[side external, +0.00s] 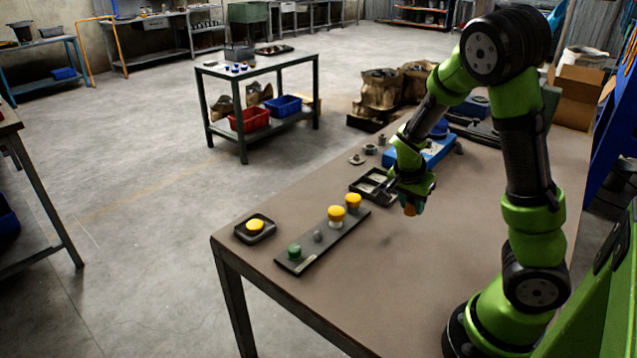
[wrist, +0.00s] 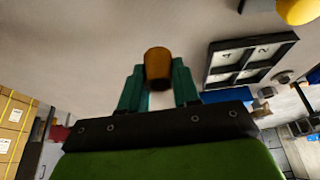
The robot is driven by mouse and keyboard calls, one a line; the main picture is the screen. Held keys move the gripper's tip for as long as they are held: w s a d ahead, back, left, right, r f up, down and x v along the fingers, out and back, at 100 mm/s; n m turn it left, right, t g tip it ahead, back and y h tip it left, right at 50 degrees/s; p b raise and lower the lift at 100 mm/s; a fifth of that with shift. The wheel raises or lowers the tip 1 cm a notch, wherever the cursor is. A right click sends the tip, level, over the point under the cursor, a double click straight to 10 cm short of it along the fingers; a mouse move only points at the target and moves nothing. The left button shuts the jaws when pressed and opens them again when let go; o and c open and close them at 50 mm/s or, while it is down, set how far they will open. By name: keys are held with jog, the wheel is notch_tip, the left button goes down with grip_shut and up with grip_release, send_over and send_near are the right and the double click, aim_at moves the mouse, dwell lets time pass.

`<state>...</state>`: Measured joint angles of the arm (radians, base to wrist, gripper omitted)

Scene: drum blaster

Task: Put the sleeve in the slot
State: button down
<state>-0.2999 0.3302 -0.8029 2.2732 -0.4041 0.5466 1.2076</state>
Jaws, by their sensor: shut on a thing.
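My gripper (side external: 411,203) is shut on the sleeve, a short orange-brown cylinder (side external: 410,210). It holds it above the brown table, to the right of the black slotted tray (side external: 354,187). In the wrist view the sleeve (wrist: 158,63) sits between the two teal fingertips (wrist: 158,75). The black tray shows there to the right (wrist: 295,38), apart from the sleeve.
A dark rack (side external: 290,267) holds two yellow-topped pieces, a small grey piece and a green piece. A yellow piece (side external: 255,225) sits in a small black tray. Grey metal parts (side external: 357,159) and a blue fixture (side external: 430,153) lie behind. The front right tabletop is clear.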

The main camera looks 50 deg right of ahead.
jog(key=w+d, duration=0.2)
jog(key=w, duration=0.1)
jog(key=w+d+f, duration=0.1)
jog(key=w+d, duration=0.2)
jog(key=w, duration=0.1)
jog(key=w+d, duration=0.3)
jog(key=w, duration=0.1)
jog(key=shift+w+d+f, duration=0.2)
jog(key=shift+f, duration=1.75)
jog(key=shift+f, duration=0.15)
jog(key=c, duration=1.1)
grip_release()
jog(key=v, duration=1.2)
jog(key=s+a+r+n+t+y, duration=0.25)
jog(key=a+r, duration=0.25)
jog(key=a, duration=0.3)
jog(key=s+a+r+n+t+y, duration=0.2)
jog(key=s+a+r+n, duration=0.15)
jog(key=a, duration=0.55)
jog(key=s+a+r+n+t+y, duration=0.2)
jog(key=s+a+r+n, duration=0.2)
jog(key=s+a+n, duration=0.4)
jog(key=shift+s+a+t, duration=0.35)
jog(key=shift+s+a, duration=0.5)
jog(key=shift+a, duration=0.35)
